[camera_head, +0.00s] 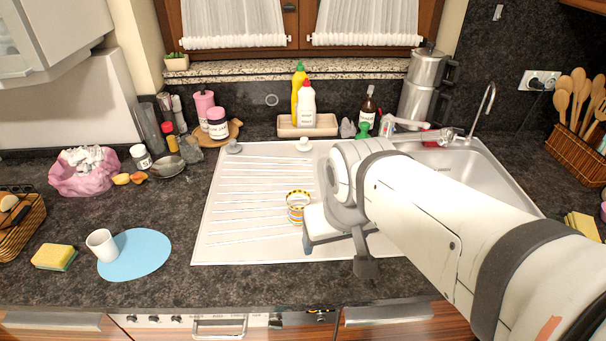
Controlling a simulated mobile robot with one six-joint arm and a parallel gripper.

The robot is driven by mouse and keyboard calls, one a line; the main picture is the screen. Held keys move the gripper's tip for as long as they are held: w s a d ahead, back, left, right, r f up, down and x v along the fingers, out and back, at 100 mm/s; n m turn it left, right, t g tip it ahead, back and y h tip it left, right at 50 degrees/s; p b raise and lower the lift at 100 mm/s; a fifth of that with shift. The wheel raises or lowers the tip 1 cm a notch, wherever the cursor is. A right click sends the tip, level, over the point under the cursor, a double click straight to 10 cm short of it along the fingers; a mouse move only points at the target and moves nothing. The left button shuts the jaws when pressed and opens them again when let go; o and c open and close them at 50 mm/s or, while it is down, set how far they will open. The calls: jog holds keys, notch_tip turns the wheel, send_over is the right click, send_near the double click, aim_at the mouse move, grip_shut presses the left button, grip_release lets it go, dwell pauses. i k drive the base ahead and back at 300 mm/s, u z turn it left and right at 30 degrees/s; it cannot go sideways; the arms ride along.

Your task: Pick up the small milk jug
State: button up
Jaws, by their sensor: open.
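A small white cup-like vessel (102,245) stands on the left part of a round light-blue mat (143,255) on the left counter. It is the nearest match for the small milk jug; no spout or handle can be made out. My gripper (336,257) is over the front of the sink's drainboard, well to the right of the white vessel. Its two dark fingers are apart, and nothing shows between them. A small yellow-and-white patterned can (298,206) is just left of my gripper on the drainboard; I cannot tell whether they touch.
A yellow-green sponge (54,257) lies left of the mat. Behind are a pink bowl (84,178), a small metal pan (168,167) and jars. Bottles stand in a tray (308,132) behind the drainboard (250,225). Counter between mat and drainboard is clear.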

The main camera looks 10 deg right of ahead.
aim_at(100, 241)
jog(key=k, duration=1.2)
jog(key=u, duration=0.5)
jog(key=i, duration=0.85)
jog(key=u, duration=0.65)
